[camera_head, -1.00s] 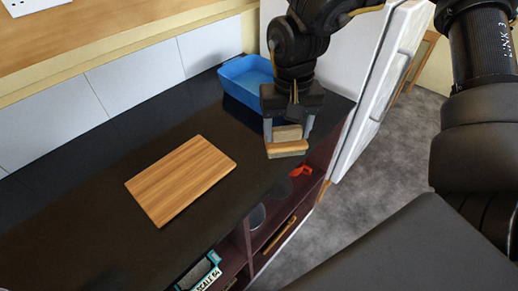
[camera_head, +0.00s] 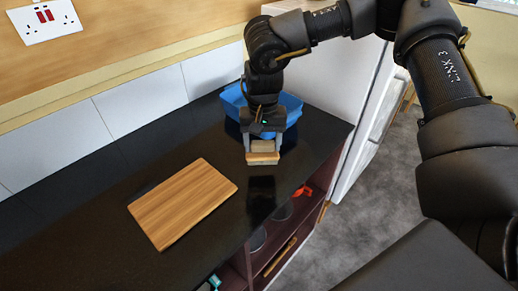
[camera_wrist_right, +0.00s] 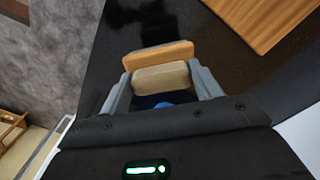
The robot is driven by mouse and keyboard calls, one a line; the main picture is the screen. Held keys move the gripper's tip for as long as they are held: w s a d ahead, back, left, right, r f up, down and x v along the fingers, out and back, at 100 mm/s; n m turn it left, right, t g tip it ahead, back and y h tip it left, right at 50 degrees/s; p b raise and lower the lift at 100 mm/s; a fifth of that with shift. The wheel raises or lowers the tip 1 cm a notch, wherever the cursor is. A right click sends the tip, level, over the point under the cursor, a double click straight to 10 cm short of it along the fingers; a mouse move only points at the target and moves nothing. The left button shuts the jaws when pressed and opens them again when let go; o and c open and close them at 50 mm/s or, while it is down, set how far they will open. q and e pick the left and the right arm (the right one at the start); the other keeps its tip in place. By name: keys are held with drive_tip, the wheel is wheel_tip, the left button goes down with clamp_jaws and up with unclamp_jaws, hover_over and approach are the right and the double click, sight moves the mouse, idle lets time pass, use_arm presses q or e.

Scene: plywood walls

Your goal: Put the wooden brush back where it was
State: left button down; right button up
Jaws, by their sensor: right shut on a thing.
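The wooden brush (camera_head: 263,158) is a small block with a tan lower part and a greyer upper part. My right gripper (camera_head: 262,147) is shut on it and holds it above the black counter, just in front of the blue tray. In the right wrist view the brush (camera_wrist_right: 158,58) lies between the two grey fingers of the right gripper (camera_wrist_right: 163,85). A faint reflection of the brush shows on the counter below it. My left gripper is not in view.
A wooden cutting board (camera_head: 183,203) lies flat on the black counter (camera_head: 110,235). The blue tray (camera_head: 290,104) stands at the back, partly hidden by my gripper. Open shelves with several items are under the counter's front edge. A white cabinet (camera_head: 330,70) stands right of the tray.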

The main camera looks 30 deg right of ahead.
sight(260, 152)
drive_tip(key=shift+w+f, duration=0.65)
drive_tip(key=shift+f, duration=0.15)
wheel_tip(260, 152, down, 3)
drive_tip(key=shift+w+f+p, duration=0.15)
drive_tip(key=shift+p, duration=0.25)
drive_tip(key=shift+f, duration=0.15)
drive_tip(key=o, duration=0.9)
